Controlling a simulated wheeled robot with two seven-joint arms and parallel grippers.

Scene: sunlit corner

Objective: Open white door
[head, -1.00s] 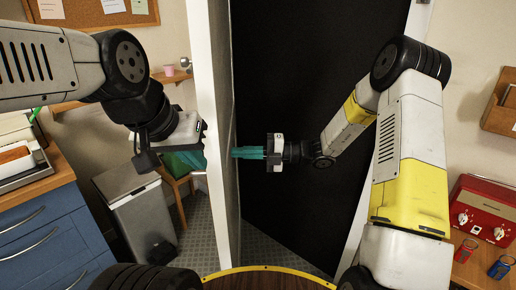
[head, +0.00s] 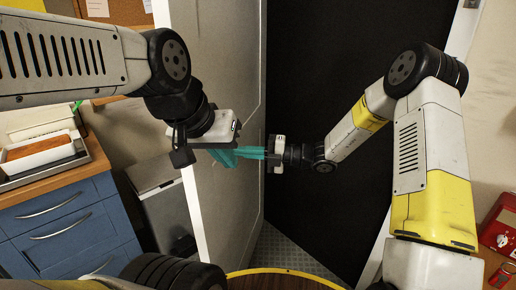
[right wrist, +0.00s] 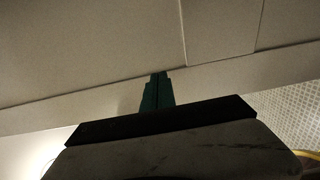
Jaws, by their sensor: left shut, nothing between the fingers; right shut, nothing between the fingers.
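The white door (head: 228,75) stands ajar in the head view, its broad grey-lit face turned towards the right and a dark opening beyond it. My right gripper (head: 243,152) is shut, its teal fingers pointing left at the door's face. My left gripper (head: 224,159) is shut and empty, its teal fingers in front of the door near the right fingertips. In the right wrist view the shut teal fingers (right wrist: 156,88) reach up to a pale panel surface, apparently the door (right wrist: 100,55); contact is hard to tell. No handle shows.
A blue drawer cabinet (head: 65,222) with a tray (head: 45,160) on top stands at the left. A grey bin (head: 160,200) is between it and the door. A red box (head: 500,228) sits at the far right. The dark doorway (head: 320,70) looks clear.

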